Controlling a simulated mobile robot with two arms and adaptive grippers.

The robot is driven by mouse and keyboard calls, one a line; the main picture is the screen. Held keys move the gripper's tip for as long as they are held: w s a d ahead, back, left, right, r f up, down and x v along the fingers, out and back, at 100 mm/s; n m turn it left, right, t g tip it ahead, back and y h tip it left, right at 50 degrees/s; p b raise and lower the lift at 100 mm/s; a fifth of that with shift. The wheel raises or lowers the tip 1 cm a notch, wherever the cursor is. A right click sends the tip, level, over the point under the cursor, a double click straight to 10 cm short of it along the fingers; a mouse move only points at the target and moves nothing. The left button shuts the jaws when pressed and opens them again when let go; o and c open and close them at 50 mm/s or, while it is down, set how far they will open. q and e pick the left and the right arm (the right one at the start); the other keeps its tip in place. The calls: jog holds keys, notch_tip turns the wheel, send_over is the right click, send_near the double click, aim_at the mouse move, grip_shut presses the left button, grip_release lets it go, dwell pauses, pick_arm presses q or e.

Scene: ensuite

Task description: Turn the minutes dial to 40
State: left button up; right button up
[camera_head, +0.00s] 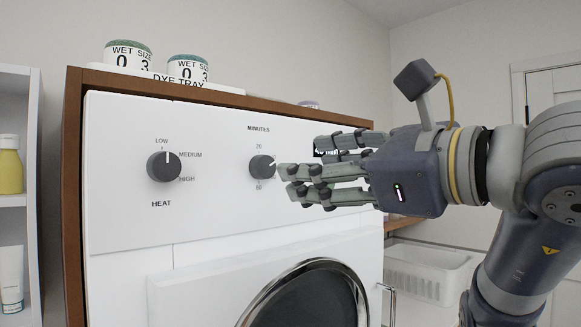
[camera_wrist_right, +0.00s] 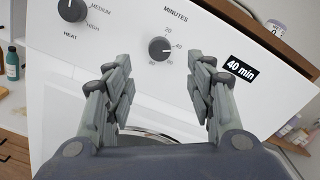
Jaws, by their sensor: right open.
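The minutes dial (camera_head: 262,167) is a dark round knob with a white pointer mark on the white machine's front. The dial also shows in the right wrist view (camera_wrist_right: 160,48), beyond and between my fingertips. My right gripper (camera_head: 299,157) is open and empty, just right of the dial in the head view. I cannot tell whether a finger touches it. A black "40 min" label (camera_wrist_right: 240,69) is right of the dial, partly hidden in the head view. My left gripper is not in view.
The heat dial (camera_head: 164,167) is left of the minutes dial. A round glass door (camera_head: 312,300) is below. Two dye jars (camera_head: 128,56) stand on a tray atop the machine. A shelf (camera_head: 33,200) is at left, and a white basket (camera_head: 428,272) is at right.

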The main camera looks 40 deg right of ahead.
jog(key=shift+s+d, duration=0.1)
jog(key=shift+s, duration=1.4)
jog(key=shift+f, duration=0.1)
